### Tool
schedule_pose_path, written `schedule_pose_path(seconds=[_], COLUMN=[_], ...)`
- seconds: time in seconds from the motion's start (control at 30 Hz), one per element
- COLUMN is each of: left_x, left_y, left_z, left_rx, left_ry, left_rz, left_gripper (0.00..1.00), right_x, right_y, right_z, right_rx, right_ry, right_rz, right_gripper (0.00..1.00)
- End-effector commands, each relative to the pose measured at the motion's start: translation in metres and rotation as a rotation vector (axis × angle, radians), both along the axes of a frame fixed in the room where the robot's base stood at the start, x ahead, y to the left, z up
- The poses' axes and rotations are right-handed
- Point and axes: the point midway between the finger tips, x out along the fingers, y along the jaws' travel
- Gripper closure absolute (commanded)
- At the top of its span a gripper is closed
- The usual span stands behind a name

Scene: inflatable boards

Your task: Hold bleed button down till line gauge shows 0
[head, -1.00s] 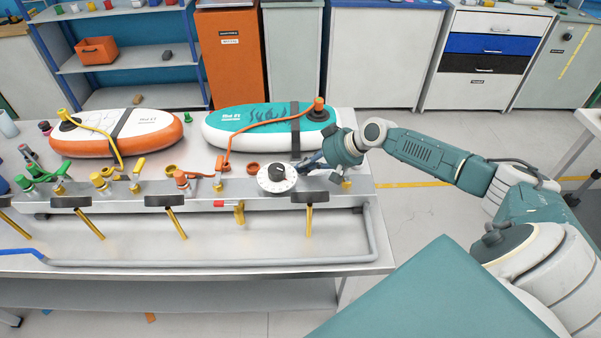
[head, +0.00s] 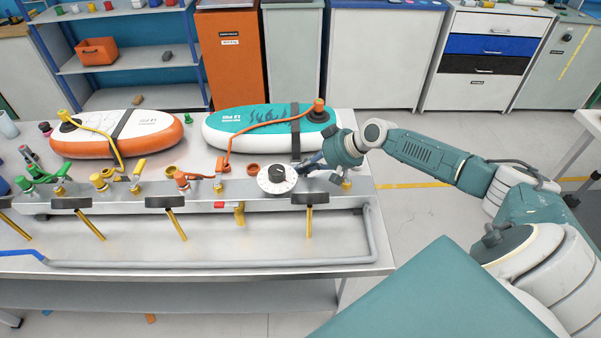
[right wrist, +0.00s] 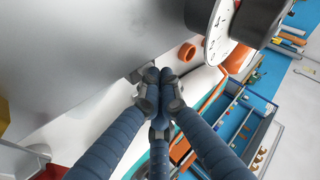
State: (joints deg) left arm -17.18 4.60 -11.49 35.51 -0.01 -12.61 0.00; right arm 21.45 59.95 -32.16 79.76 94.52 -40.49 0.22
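A round white dial (head: 277,179) with dark marks and a black centre piece stands on the bench's metal rail; its reading is too small to tell. It also shows, cut off at the top, in the right wrist view (right wrist: 222,28). My right gripper (head: 304,169) is just right of and behind the dial. In the right wrist view its fingertips (right wrist: 160,76) are together, beside a small grey tab on the metal surface; contact cannot be told. I cannot make out the bleed button; the fingers may hide it. My left gripper is out of view.
A teal-and-white board (head: 262,133) and an orange-and-white board (head: 85,136) lie strapped behind the rail (head: 335,193). Hoses and several black-handled yellow levers line the rail. A grey pipe (head: 210,262) runs along the front. Floor right of the bench is clear.

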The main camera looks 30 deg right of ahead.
Motion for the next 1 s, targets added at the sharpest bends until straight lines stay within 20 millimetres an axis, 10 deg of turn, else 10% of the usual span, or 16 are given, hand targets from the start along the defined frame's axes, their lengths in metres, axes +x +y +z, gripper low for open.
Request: schedule_pose_path(seconds=[1.0], left_x=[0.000], left_y=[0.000], left_z=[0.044], left_rx=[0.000], left_ry=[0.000], left_rz=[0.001], left_gripper=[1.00], right_x=[0.000], right_y=[0.000], right_z=[0.052], right_rx=[0.001], right_ry=[-0.001], right_rz=[0.000], right_gripper=[1.00])
